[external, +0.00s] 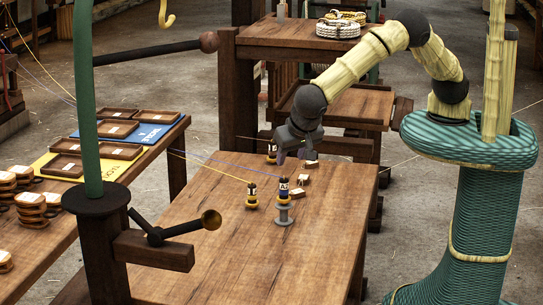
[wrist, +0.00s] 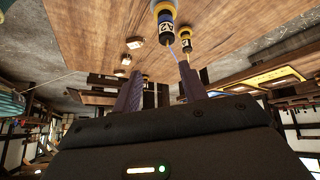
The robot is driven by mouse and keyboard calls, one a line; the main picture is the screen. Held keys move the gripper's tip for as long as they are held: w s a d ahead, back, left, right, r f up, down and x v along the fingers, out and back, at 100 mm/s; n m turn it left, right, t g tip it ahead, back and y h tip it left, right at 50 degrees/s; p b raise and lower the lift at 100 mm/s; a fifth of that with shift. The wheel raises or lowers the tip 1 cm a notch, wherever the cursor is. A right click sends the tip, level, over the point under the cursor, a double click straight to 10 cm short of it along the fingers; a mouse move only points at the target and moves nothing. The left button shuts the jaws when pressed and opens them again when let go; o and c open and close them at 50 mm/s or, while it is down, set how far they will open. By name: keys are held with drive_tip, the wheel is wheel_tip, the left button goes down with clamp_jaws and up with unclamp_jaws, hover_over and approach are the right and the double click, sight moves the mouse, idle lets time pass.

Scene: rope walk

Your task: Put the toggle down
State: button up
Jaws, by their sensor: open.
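Several small pale wooden pieces, which look like toggles, lie on the wooden table (external: 205,225). One toggle (external: 302,180) and a nearer one (external: 297,193) lie right of the spools; another (external: 311,163) is beside my gripper. In the wrist view two toggles (wrist: 134,43) (wrist: 126,60) lie beyond the left finger. My gripper (external: 291,158) is low over the table's far part. Its dark fingers (wrist: 158,78) are spread, with no toggle visibly held.
A blue-banded spool (external: 284,195) stands on a grey pedestal, with a yellow-banded spool (external: 252,198) to its left. Blue and yellow threads run off leftward. A green post with a crank (external: 180,228) stands at front left. The table's near part is clear.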

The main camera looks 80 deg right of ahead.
drive_tip(key=w+d+r+n+g+y, duration=0.1)
drive_tip(key=d+r+n+g+y, duration=0.1)
drive_tip(key=d, duration=0.9)
drive_tip(key=d+r+n+g+y, duration=0.1)
drive_tip(key=d+n+y, duration=0.1)
drive_tip(key=d, duration=0.9)
drive_tip(key=s+d+r+n+t+y, duration=0.1)
drive_tip(key=s+d+n, duration=0.4)
drive_tip(key=s+d, duration=0.7)
drive_tip(key=d+r+t, duration=0.1)
drive_tip(key=d+r, duration=0.1)
drive_tip(key=d, duration=0.1)
drive_tip(key=shift+n+y, duration=0.4)
drive_tip(key=shift+r, duration=0.1)
drive_tip(key=shift+r, duration=0.1)
drive_tip(key=p+v, duration=0.1)
drive_tip(key=p, duration=0.1)
drive_tip(key=p+v, duration=0.2)
drive_tip(key=shift+w+r, duration=0.35)
drive_tip(key=shift+r, duration=0.05)
